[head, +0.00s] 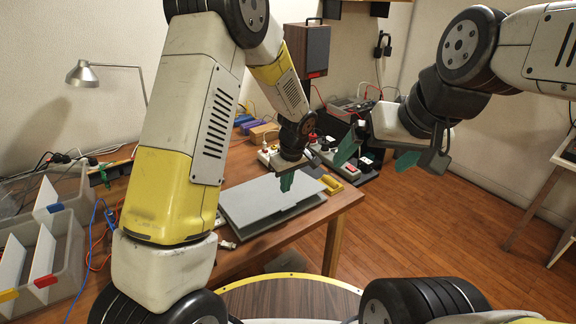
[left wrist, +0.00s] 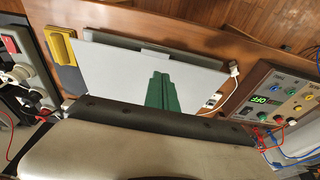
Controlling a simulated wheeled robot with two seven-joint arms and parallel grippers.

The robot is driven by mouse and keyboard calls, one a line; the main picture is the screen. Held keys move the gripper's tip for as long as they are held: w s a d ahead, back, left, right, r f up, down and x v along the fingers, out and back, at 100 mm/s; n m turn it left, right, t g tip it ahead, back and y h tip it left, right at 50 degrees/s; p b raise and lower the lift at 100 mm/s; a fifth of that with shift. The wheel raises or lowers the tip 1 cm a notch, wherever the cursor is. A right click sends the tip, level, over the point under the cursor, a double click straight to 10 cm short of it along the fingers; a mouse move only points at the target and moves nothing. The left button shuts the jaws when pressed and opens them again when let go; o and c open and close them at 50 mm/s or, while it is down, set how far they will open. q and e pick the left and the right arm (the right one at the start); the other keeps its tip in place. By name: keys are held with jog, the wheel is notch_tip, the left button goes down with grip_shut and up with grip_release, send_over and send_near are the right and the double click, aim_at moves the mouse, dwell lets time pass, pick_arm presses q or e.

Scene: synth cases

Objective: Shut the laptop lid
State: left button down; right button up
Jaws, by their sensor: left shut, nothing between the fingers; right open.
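The laptop (head: 258,200) is a flat grey slab on the wooden bench near its front edge. Its lid lies low over the base, almost flat; I cannot tell whether it is fully down. A narrow strip of the base shows along its front edge. In the left wrist view the pale lid (left wrist: 120,72) fills the middle. My left gripper (head: 287,183) is shut and empty, its green fingertips over the lid; they also show in the left wrist view (left wrist: 161,92). Contact with the lid is unclear. My right gripper (head: 376,158) is open and empty, in the air to the right.
A yellow-and-grey device (head: 331,185) lies beside the laptop's right side. Power strips (head: 267,154) stand behind. A control box (left wrist: 272,105) with a green display and a white plug (left wrist: 234,70) are near the other side. Grey bins (head: 45,250) are far left.

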aim_at(285, 208)
pick_arm(q)
jog(key=x, duration=0.3)
jog(key=s+x, duration=0.1)
jog(key=x, duration=0.1)
jog(key=shift+w+d+f, duration=0.1)
jog(key=shift+d+f, duration=0.15)
jog(key=shift+f, duration=0.8)
jog(key=shift+s+d+f, duration=0.1)
jog(key=shift+s+f, duration=0.1)
jog(key=shift+f, duration=0.65)
jog(key=shift+s+d+f, duration=0.15)
jog(key=shift+s+f, duration=0.05)
jog(key=shift+f, duration=0.65)
jog(key=shift+s+d+f, duration=0.1)
jog(key=shift+s+f, duration=0.15)
jog(key=shift+f, duration=0.6)
